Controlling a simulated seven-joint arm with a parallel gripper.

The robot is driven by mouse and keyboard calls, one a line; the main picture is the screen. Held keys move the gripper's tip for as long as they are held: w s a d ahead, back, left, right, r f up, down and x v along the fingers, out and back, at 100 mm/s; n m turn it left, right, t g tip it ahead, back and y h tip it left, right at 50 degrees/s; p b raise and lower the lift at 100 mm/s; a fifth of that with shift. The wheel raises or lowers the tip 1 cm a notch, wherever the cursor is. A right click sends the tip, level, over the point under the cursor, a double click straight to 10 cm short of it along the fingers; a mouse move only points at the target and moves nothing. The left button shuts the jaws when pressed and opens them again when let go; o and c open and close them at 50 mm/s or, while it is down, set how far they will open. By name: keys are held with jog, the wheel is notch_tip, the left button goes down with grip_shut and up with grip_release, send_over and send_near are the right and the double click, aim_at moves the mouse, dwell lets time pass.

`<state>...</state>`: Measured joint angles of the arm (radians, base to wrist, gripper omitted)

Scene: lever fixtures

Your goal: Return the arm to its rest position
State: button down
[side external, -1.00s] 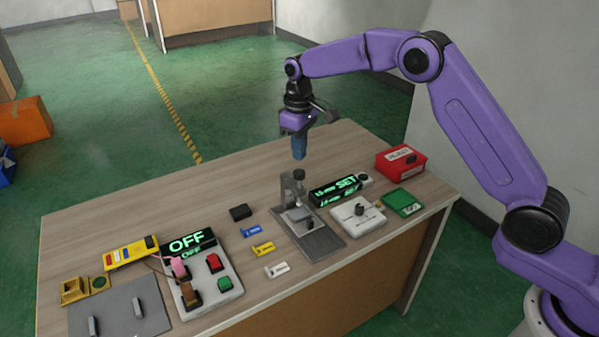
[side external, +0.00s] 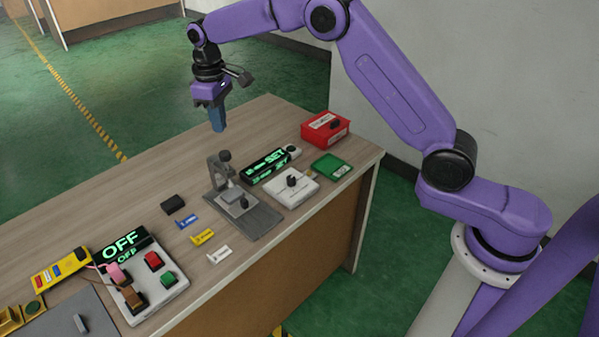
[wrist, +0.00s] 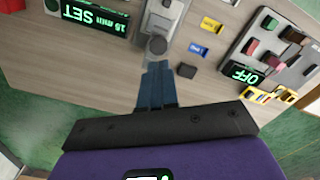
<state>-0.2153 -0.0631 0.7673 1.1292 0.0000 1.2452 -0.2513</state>
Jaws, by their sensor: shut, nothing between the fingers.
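My gripper (side external: 218,126) is shut and empty, with its blue fingers pointing down. It hangs above the table (side external: 150,212), on the far side of the grey lever fixture (side external: 244,215). In the wrist view the blue fingers (wrist: 157,80) are together, and the fixture's round knob (wrist: 156,46) appears just beyond their tips. I see clear space between the fingertips and the fixture in the side external view. My purple arm reaches over from the right.
A display reading SET (side external: 270,165), a white dial box (side external: 292,188), a red box (side external: 325,130) and a green scale-like device (side external: 331,166) stand right of the fixture. A switch panel (side external: 168,285) with an OFF display (side external: 121,250), several small tags and a black block (side external: 173,204) lie left.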

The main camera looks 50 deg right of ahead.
jog(key=s+a+r+n, duration=0.1)
jog(key=s+r+n, duration=0.1)
jog(key=s, duration=0.8)
jog(key=s+r+n, duration=0.1)
jog(key=s+r, duration=0.2)
jog(key=s, duration=0.7)
jog(key=s+d+f+n, duration=0.1)
jog(key=s+d, duration=0.5)
jog(key=s, duration=0.5)
jog(key=s+d+f+n, duration=0.2)
jog(key=s+d, duration=0.4)
jog(key=s, duration=0.6)
jog(key=shift+s+n, duration=0.2)
jog(key=shift+n, duration=0.1)
